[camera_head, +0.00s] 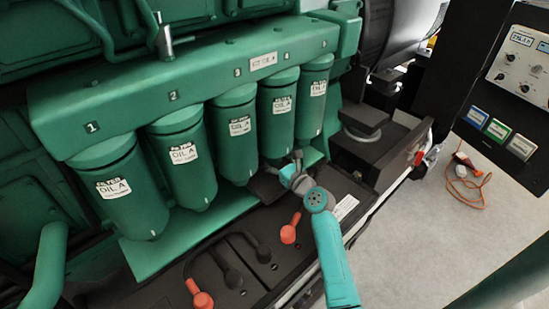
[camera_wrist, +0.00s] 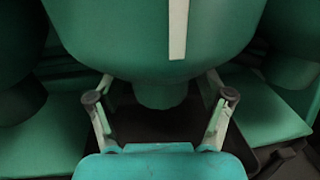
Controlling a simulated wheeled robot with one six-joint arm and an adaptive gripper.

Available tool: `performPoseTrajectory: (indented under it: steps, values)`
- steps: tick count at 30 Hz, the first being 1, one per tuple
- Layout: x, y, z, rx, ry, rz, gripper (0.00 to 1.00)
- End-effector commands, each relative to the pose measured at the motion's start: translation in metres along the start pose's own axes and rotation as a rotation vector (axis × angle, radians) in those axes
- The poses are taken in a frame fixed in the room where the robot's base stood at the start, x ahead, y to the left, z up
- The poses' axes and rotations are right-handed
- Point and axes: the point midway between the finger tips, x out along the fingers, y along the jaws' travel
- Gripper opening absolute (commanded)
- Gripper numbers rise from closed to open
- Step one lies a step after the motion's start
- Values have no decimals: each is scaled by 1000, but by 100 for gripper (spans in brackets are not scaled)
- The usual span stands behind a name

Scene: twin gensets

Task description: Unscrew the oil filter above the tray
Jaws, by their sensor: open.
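Several green oil filters labelled OIL A hang in a row under a numbered green housing. My gripper (camera_head: 284,161) is at the lower end of the fourth filter (camera_head: 279,112) from the left. In the wrist view this filter (camera_wrist: 120,40) fills the upper middle, with a white label strip and a narrow bottom nub. My open gripper (camera_wrist: 160,97) has one finger on each side of that nub, with gaps showing. A dark tray (camera_wrist: 140,124) lies below the filter; its edge also shows in the head view (camera_head: 263,186). Whether the fingers touch the filter is unclear.
Neighbouring filters (camera_head: 239,135) (camera_head: 314,98) hang close on both sides. Below is a black battery box (camera_head: 250,268) with red terminal caps (camera_head: 289,234) and a dark cable. A control panel (camera_head: 520,60) stands at right. An orange cable (camera_head: 474,182) lies on open floor.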

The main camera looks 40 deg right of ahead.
Motion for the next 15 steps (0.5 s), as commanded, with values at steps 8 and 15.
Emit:
performPoseTrajectory:
  steps: [8, 15]
  values:
    - [0, 1, 0, 0, 2, -121, 79]
    - [0, 0, 0, 0, 2, -184, 79]
